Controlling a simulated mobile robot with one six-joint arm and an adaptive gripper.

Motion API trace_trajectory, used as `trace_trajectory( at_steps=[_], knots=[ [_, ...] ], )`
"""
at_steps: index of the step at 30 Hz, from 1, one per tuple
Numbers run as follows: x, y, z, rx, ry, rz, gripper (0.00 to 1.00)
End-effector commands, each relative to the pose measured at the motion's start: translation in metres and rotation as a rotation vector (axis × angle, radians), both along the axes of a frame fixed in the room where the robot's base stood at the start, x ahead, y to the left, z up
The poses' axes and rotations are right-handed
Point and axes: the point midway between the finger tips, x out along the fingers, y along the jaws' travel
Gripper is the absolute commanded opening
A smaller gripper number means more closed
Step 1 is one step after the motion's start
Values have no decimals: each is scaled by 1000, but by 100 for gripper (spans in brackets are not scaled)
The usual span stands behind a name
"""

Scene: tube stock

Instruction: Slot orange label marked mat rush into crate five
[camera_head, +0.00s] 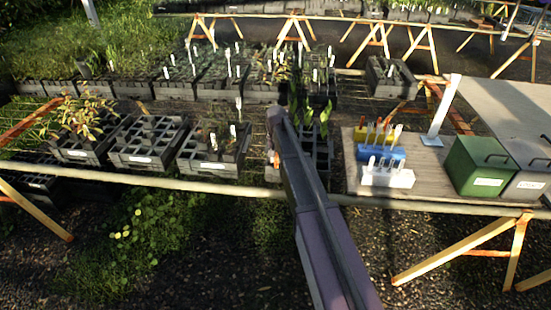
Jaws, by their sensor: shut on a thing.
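My arm reaches up from the bottom of the view. My gripper (277,140) is at its far end, over the front edge of the bench between two crates. A small orange piece, seemingly the orange label (276,159), shows at its left side, and the gripper is shut on it. The writing on it cannot be read. Front-row black crates include a leafy one (88,152), a middle one (146,155), one with white labels (208,163) and one partly behind my arm (322,160). Their number plates are too small to read.
On the board at right stand a yellow label block (362,134), a blue block (380,154) and a white block (388,178) with upright labels. A green bin (480,165) and a grey bin (528,172) stand beyond. More crates (175,90) fill the back row.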

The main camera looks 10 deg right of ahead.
Motion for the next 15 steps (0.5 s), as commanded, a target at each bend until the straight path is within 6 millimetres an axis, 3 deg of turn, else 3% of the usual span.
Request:
trace_trajectory(
  at_steps=[15],
  knots=[
    [0, 0, -3, 0, 0, 0, 8]
  ],
)
